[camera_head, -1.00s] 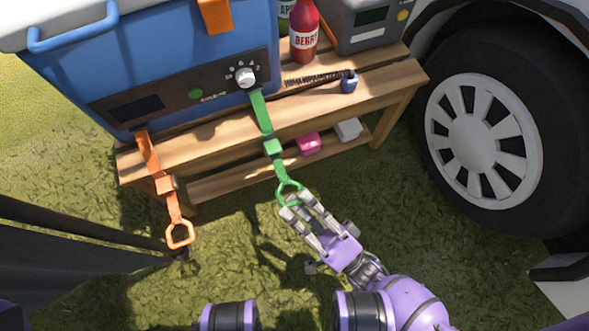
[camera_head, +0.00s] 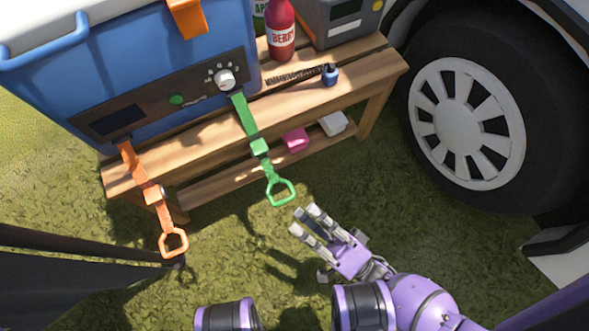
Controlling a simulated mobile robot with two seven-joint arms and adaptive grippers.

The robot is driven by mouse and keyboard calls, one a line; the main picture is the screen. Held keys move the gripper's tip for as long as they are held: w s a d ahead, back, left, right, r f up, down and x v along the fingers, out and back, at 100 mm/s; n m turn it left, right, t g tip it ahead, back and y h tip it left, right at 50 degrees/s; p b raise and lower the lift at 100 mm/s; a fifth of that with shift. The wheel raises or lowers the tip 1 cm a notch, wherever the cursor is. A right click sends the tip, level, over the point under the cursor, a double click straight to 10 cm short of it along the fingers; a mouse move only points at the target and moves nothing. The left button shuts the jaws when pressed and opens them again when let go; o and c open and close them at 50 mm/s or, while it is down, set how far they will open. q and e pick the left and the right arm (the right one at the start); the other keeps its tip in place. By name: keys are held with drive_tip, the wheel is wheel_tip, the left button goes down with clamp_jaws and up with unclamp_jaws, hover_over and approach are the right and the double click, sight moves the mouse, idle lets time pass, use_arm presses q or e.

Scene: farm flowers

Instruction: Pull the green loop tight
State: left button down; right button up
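A green strap (camera_head: 248,122) hangs from the front of the blue cooler box (camera_head: 160,75) over the bench edge. Its green loop (camera_head: 281,192) hangs at the lower end over the grass. My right gripper (camera_head: 306,222) is below and to the right of the green loop, apart from it. Its fingers are spread with nothing between them. An orange strap (camera_head: 140,170) with an orange loop (camera_head: 174,242) hangs further left. My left gripper does not show; a purple and black part of me is at the bottom edge.
The wooden bench (camera_head: 350,82) carries the cooler, a red bottle (camera_head: 281,32), a grey device (camera_head: 338,20) and a small blue item (camera_head: 330,75). Pink (camera_head: 296,140) and white (camera_head: 333,123) blocks lie on its lower shelf. A wheel (camera_head: 467,124) stands at right. Grass in front is open.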

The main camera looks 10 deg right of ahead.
drive_tip(key=v, duration=0.7)
drive_tip(key=shift+s+d+f, duration=0.1)
drive_tip(key=shift+s, duration=0.05)
